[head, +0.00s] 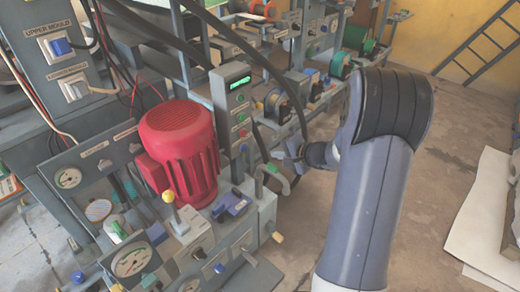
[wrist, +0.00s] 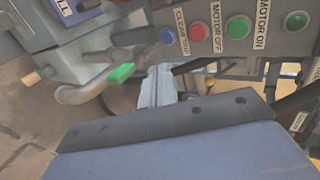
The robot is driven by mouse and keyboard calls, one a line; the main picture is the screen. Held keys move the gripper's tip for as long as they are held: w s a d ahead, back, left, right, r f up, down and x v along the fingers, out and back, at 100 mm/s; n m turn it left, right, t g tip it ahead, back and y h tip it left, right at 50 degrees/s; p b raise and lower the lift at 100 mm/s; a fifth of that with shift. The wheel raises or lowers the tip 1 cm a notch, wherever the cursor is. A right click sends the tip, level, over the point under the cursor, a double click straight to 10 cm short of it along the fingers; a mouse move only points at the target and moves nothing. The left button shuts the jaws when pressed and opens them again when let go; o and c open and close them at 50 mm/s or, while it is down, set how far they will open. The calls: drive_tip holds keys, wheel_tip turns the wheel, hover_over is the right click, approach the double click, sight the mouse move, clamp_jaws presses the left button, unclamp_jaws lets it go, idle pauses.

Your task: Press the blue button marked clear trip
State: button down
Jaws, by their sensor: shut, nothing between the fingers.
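The blue button (wrist: 167,36) is at the left end of a row of buttons in the wrist view, beside a label (wrist: 181,32) reading clear trip. My gripper (wrist: 160,70) is shut and empty, its tips just below the blue button in the picture. I cannot tell the exact gap, but no contact shows. In the head view my gripper (head: 291,150) is to the right of the upright button panel (head: 238,115), which has a lit green display on top.
A red button (wrist: 197,31) marked motor off and a green button (wrist: 238,27) marked motor on sit beside the blue one. A bent pipe handle with a green part (wrist: 121,73) is close left of my gripper. A red motor (head: 180,145) stands left of the panel.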

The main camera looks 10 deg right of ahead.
drive_tip(key=b, duration=0.2)
approach(244, 148)
drive_tip(key=f, duration=0.1)
drive_tip(key=w+a+f, duration=0.1)
drive_tip(key=f, duration=0.1)
drive_tip(key=shift+w+a+f, duration=0.1)
drive_tip(key=shift+w+a, duration=0.05)
drive_tip(key=shift+w, duration=0.05)
drive_tip(key=shift+w+a, duration=0.65)
drive_tip(key=shift+w, duration=0.35)
drive_tip(key=shift+w+a+r, duration=0.25)
drive_tip(key=shift+w+a, duration=0.1)
drive_tip(key=shift+w, duration=0.2)
